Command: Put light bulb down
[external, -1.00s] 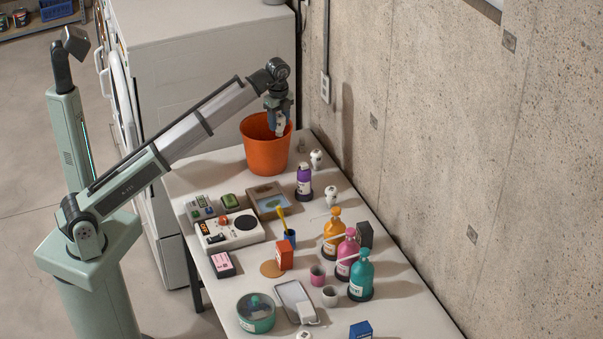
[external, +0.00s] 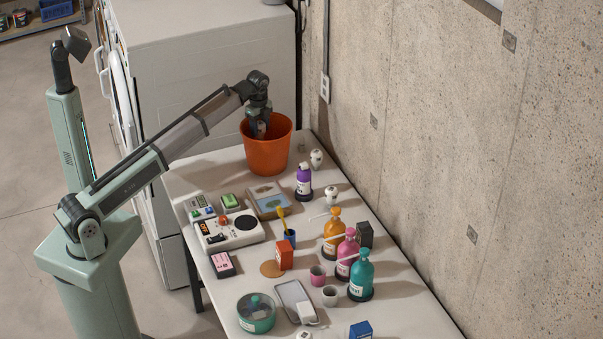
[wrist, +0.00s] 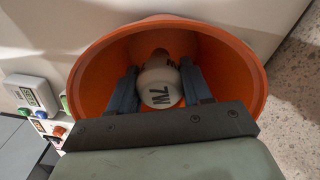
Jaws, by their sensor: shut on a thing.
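My gripper (external: 261,130) points down into the mouth of an orange bucket (external: 266,157) at the far end of the table. In the wrist view the two fingers are shut on a white light bulb (wrist: 160,84) with dark lettering on it. The bulb is inside the outline of the orange bucket's rim (wrist: 87,75). I cannot tell whether the bulb touches the bucket's floor or wall. In the external view the bulb is mostly hidden by the fingers and the rim.
Similar white bulb-like items (external: 316,158) stand near the wall. Several pump bottles (external: 360,275) stand farther forward.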

